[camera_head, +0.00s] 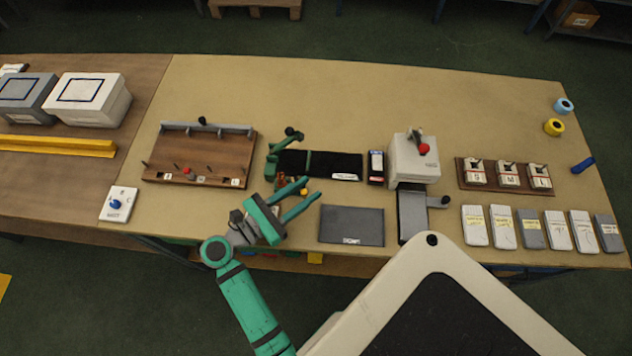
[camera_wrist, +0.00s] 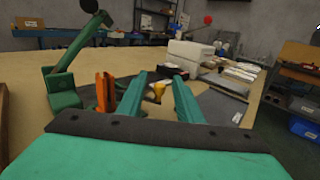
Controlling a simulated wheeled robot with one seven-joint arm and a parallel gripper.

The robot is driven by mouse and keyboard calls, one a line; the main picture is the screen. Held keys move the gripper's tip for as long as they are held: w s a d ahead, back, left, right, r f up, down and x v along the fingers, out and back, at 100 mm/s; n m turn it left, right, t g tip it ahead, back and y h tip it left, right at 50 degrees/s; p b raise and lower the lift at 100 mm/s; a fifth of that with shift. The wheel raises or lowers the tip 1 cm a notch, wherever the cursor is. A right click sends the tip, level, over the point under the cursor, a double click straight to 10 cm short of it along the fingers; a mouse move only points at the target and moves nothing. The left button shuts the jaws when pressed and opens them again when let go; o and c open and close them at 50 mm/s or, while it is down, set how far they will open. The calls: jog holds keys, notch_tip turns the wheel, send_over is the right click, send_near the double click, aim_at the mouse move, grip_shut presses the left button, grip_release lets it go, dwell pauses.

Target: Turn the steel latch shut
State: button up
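I cannot pick out the steel latch with certainty at this size. My gripper (camera_head: 310,189) is open and empty near the table's front edge, its two green fingers apart.
A black board (camera_head: 335,163) lies behind the fixture and a dark grey plate (camera_head: 351,226) to its right. A wooden board with pegs (camera_head: 215,152) lies left. A white machine with a red knob (camera_head: 408,172) stands right. The table's back is clear.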

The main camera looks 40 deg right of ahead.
jog(key=shift+s+d, duration=0.2)
jog(key=shift+d, duration=1.7)
jog(key=shift+c, duration=0.3)
grip_shut()
